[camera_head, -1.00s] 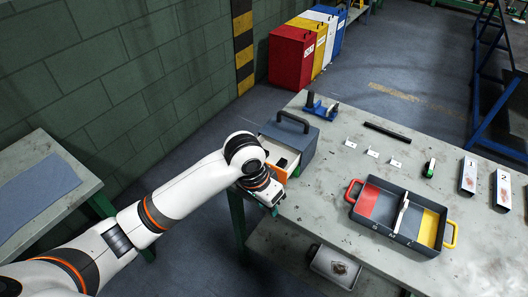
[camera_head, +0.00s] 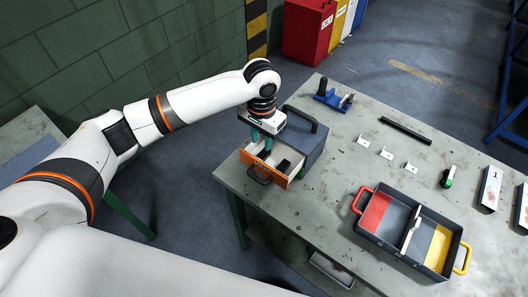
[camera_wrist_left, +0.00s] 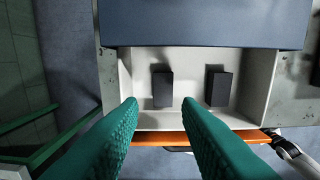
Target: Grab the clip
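Two small dark blocks lie in the open drawer, and I cannot tell whether either is the clip. In the left wrist view they are the left dark block (camera_wrist_left: 163,90) and the right dark block (camera_wrist_left: 218,88). The pale drawer (camera_wrist_left: 250,108) has an orange front (camera_head: 248,167) and sticks out of a blue-grey box (camera_head: 312,146). My left gripper (camera_wrist_left: 159,106) points down over the drawer with its green fingers open and empty. In the wrist view the left block shows between the fingertips, apart from both. My right gripper is not in view.
The grey table (camera_head: 330,195) holds a two-handled tray (camera_head: 394,250) with red and yellow sections, several small white brackets (camera_head: 386,153), a black bar (camera_head: 405,131), a blue tool (camera_head: 330,97) and a green-and-white item (camera_head: 447,177).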

